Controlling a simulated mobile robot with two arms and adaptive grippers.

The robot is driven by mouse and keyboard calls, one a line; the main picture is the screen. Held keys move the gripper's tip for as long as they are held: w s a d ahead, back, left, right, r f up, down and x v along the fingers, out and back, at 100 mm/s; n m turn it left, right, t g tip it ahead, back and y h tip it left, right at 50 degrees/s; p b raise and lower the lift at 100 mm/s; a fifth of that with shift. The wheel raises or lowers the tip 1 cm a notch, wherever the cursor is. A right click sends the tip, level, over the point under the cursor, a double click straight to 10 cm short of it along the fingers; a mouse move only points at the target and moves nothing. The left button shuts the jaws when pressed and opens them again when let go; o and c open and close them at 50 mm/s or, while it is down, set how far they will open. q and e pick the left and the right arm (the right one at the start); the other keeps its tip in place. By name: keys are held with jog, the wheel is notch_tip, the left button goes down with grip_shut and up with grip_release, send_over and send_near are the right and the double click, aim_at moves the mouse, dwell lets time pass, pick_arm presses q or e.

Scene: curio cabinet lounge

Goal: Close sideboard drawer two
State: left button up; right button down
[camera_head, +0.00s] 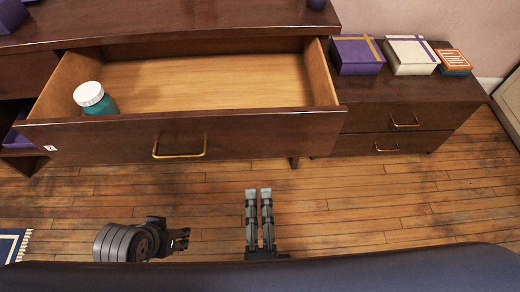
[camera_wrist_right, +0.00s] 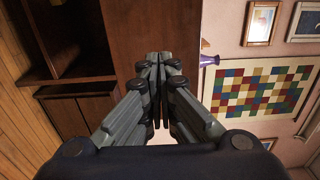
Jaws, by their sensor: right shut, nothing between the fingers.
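Sideboard drawer two (camera_head: 110,138), dark wood with a brass handle (camera_head: 180,152) and a small number label at its left end, is pulled well out. A teal jar with a white lid (camera_head: 97,103) stands inside at the left. My right gripper (camera_head: 259,191) is shut and empty, in front of the drawer and right of its handle, apart from it in the picture. Its closed fingers (camera_wrist_right: 160,60) show in the right wrist view against dark wood furniture. My left gripper (camera_head: 184,239) shows partly at the lower left; its finger opening is unclear.
A lower cabinet (camera_head: 400,92) at right has two closed drawers. A purple box (camera_head: 356,55), a white box (camera_head: 410,55) and a small orange-topped stack (camera_head: 453,62) sit on it. The wood floor (camera_head: 350,205) before the sideboard is clear; a rug (camera_head: 10,245) edges in at left.

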aim_at(256, 137)
jog(key=w+b, duration=0.1)
jog(key=w, duration=1.1)
